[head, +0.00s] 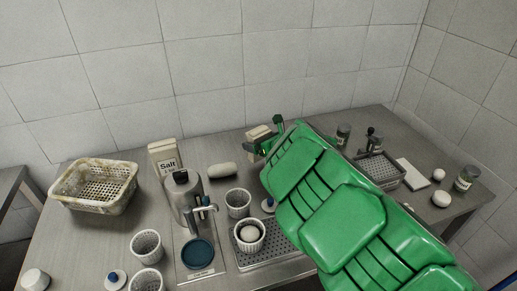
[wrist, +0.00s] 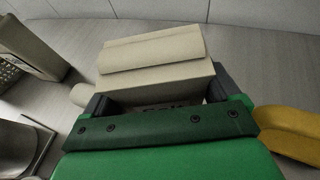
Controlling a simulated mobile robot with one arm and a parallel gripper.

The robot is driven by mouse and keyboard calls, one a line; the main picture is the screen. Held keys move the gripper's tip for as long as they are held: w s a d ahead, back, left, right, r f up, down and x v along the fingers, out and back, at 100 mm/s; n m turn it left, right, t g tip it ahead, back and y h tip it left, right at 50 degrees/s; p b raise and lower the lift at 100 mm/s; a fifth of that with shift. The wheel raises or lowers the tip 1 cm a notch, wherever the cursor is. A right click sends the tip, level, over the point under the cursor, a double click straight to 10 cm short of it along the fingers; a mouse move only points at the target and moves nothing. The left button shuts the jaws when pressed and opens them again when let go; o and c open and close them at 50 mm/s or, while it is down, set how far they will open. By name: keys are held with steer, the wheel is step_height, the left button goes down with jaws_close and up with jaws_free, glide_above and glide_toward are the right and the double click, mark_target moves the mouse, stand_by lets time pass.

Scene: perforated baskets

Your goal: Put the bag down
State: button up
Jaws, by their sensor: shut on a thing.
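A beige bag (head: 258,133) with a folded top is held in my gripper (head: 264,147), near the back edge of the metal table. In the wrist view the bag (wrist: 157,72) sits between the two dark fingers of my gripper (wrist: 162,97), which press on its left and right sides. Its folded top faces away from the gripper. Some print shows on its near side, mostly hidden by the green gripper body. I cannot tell whether its base touches the table (head: 227,150).
Left of the bag lie a pale roll (head: 222,171), a Salt package (head: 165,158) and a metal dispenser (head: 184,195). A worn perforated basket (head: 93,207) stands far left. White cups (head: 238,204) stand in front. Jars and a grey tray (head: 381,173) are right. A yellow object (wrist: 290,132) is close right.

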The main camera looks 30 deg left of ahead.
steer(key=shift+w+a+f, duration=0.15)
steer(key=shift+w+f, duration=0.05)
steer(key=shift+f, duration=1.45)
steer(key=shift+f, duration=0.1)
steer(key=o, duration=1.2)
steer(key=shift+v, duration=6.05)
